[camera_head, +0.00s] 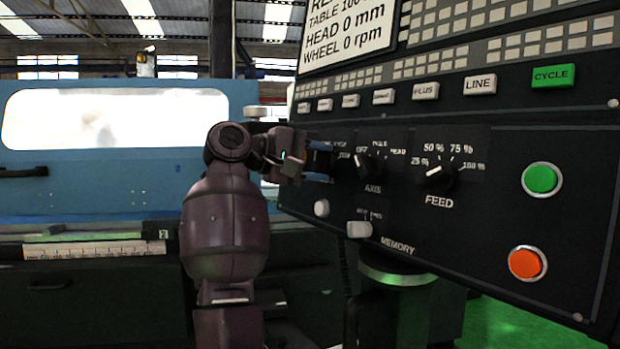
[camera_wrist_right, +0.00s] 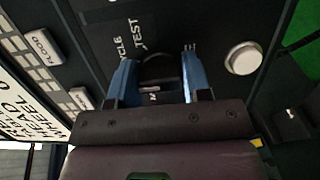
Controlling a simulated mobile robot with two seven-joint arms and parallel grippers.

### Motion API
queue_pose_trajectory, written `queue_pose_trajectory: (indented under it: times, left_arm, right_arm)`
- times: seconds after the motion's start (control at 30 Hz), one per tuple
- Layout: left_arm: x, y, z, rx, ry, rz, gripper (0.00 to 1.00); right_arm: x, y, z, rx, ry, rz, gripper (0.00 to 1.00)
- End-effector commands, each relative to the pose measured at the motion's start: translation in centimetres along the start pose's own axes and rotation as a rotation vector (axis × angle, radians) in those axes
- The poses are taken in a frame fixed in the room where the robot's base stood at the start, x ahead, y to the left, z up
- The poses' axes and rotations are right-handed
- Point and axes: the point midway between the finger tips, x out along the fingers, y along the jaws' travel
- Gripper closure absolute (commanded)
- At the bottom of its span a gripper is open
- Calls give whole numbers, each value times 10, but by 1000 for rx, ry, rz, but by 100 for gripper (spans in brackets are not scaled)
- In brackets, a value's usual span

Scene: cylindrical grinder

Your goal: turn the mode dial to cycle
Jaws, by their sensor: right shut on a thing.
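The mode dial (camera_wrist_right: 158,70) is a dark round knob on the black control panel, seen in the right wrist view between two blue fingers. My right gripper (camera_wrist_right: 159,78) is shut on it from both sides. The label TEST and part of CYCLE are printed on the panel just beyond the dial. In the head view my right gripper (camera_head: 320,161) is against the panel's left part and covers most of the dial, so its pointer direction cannot be told. My left gripper is not in view.
The AXIS dial (camera_head: 370,163) and the FEED dial (camera_head: 436,178) are right of my gripper. A white knob (camera_head: 321,208) is just below it. A green button (camera_head: 541,179), an orange button (camera_head: 526,263) and a lit green CYCLE key (camera_head: 552,76) are farther right.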

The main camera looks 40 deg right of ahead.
Motion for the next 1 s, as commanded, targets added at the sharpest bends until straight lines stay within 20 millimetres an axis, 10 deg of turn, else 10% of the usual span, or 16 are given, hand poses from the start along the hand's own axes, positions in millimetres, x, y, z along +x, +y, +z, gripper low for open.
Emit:
queue_pose_trajectory:
  times: [1.0]
  left_arm:
    - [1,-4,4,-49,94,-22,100]
  right_arm:
    - [0,-2,0,378,0,-80,79]
